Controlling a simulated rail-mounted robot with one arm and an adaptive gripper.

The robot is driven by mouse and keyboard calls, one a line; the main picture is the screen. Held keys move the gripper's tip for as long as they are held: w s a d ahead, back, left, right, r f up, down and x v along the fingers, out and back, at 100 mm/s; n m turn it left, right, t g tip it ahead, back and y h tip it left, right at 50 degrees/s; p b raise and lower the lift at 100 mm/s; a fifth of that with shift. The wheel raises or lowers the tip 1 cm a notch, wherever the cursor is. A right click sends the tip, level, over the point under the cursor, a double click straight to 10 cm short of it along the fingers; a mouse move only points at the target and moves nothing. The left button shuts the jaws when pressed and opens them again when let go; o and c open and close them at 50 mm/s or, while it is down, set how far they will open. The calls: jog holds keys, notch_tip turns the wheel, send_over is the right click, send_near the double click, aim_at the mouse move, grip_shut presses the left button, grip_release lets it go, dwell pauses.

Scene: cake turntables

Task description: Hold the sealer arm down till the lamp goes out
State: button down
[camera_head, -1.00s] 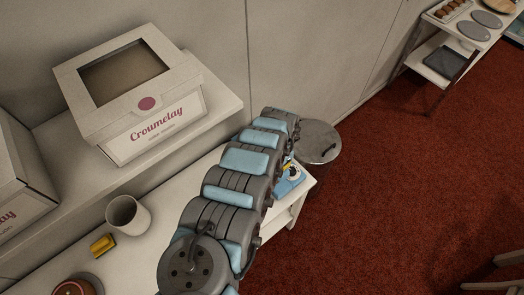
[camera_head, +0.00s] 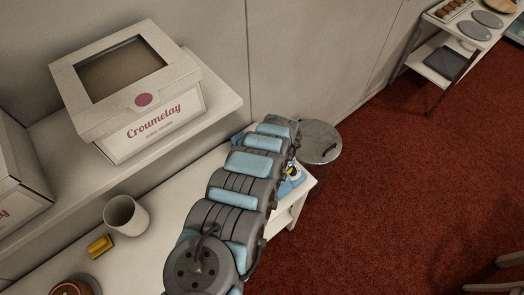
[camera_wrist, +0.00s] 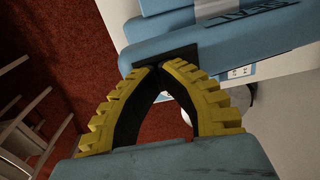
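The blue sealer arm (camera_wrist: 215,38), with dark lettering on its top, crosses the upper part of the wrist view. My gripper (camera_wrist: 157,68) has two yellow ribbed fingers whose tips meet at the dark edge of the sealer arm. They look shut with nothing between them; whether they press on it I cannot tell. In the head view a small part of the blue sealer (camera_head: 291,182) shows beside my arm at the table's right end, and my arm hides most of it. I see no lamp in either view.
A white table (camera_head: 165,215) carries a white cup (camera_head: 126,216) and a yellow block (camera_head: 100,246). A cake box (camera_head: 140,95) stands on the shelf behind. A grey lidded bin (camera_head: 319,141) stands past the table's end.

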jog(key=shift+f, duration=0.1)
dwell(0.3)
jog(key=shift+s+d+f+b, duration=0.15)
jog(key=shift+f+b, duration=0.35)
jog(key=shift+f, duration=0.35)
jog(key=shift+s+d+f+b, duration=0.1)
jog(key=shift+f+b, duration=0.4)
jog(key=shift+f, duration=0.3)
jog(key=shift+f+b, duration=0.35)
jog(key=shift+f, duration=0.15)
jog(key=shift+r, duration=0.25)
dwell(0.4)
notch_tip(320, 180, up, 16)
jog(key=p, duration=1.3)
dwell(0.6)
